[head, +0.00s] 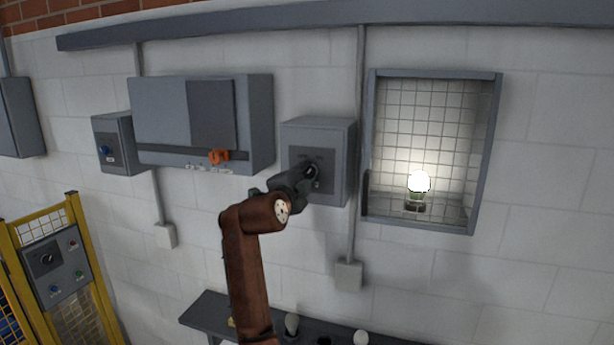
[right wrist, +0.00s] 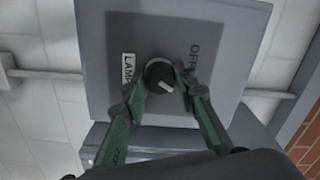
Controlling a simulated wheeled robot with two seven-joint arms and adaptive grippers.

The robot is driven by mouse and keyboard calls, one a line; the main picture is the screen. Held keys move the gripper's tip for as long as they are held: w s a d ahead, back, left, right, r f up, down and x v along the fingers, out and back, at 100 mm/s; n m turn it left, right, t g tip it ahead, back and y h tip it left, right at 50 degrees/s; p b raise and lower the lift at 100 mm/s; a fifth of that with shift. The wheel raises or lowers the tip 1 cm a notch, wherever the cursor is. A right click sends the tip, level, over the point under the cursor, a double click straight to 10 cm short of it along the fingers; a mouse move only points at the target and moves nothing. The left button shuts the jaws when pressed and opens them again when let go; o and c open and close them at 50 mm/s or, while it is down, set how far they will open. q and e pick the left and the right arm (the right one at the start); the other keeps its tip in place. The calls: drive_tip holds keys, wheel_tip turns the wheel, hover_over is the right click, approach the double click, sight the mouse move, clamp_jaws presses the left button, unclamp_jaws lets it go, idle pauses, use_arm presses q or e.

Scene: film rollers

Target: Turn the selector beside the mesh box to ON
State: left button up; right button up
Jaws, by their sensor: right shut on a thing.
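The selector is a round dark knob (right wrist: 160,77) on the face of a grey control box (head: 333,134), just left of the mesh box (head: 486,150). In the right wrist view, LAMP and OFF labels show on the panel. A pale mark on the knob points to the lower right of that view, away from the OFF text. No ON label can be read. My right gripper (head: 312,172) is shut on the knob, its green-sided fingers on either side. In the mesh box, a bulb (head: 419,182) glows white. My left gripper is out of view.
A grey cabinet with an orange handle (head: 218,156) and a small box with a blue knob (head: 104,150) hang to the left. A yellow-framed gate (head: 78,240) stands at lower left. A dark shelf (head: 205,311) with bulbs is below. A conduit runs beside the control box.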

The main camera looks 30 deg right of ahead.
drive_tip(key=o, duration=1.2)
drive_tip(key=shift+c, duration=0.2)
drive_tip(key=v, duration=1.2)
